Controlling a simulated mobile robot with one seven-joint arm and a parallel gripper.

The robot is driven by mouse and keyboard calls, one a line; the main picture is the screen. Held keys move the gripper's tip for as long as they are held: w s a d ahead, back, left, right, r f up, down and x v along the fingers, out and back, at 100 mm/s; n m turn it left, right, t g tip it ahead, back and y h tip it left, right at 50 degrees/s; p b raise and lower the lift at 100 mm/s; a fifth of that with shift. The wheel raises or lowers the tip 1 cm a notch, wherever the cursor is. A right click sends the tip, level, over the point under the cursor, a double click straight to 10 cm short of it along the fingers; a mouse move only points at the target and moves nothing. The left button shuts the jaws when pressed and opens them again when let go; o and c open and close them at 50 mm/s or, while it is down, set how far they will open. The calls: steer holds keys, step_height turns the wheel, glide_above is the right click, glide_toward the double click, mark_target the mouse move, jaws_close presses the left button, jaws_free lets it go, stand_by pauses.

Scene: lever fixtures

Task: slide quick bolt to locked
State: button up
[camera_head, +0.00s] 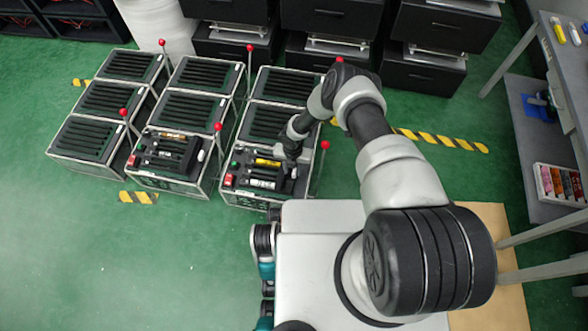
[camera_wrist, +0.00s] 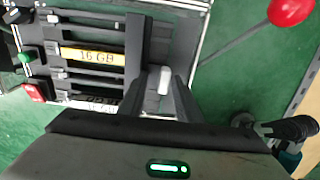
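The nearest right box (camera_head: 258,184) holds a panel with a yellow strip marked "16 GB" (camera_wrist: 93,56), silver rods, a green button (camera_wrist: 25,56) and a red switch (camera_wrist: 34,92). A white rounded knob (camera_wrist: 164,80) stands at the panel's right side; it looks like the bolt's handle, but no label confirms this. My gripper (camera_wrist: 160,95) is over this side of the box, its two dark fingers apart on either side of the knob in the wrist view. I cannot tell whether they touch it. In the head view my gripper (camera_head: 289,152) partly covers the panel.
A red-ball lever (camera_wrist: 290,10) rises just right of my gripper. More boxes with red-ball levers stand left and behind; the neighbouring box (camera_head: 170,160) has a similar panel. Black drawers (camera_head: 425,70) line the back. Green floor is open at front left.

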mark_target(293, 171)
step_height(293, 171, up, 17)
steer(key=p, duration=0.5)
steer(key=shift+r, duration=0.2)
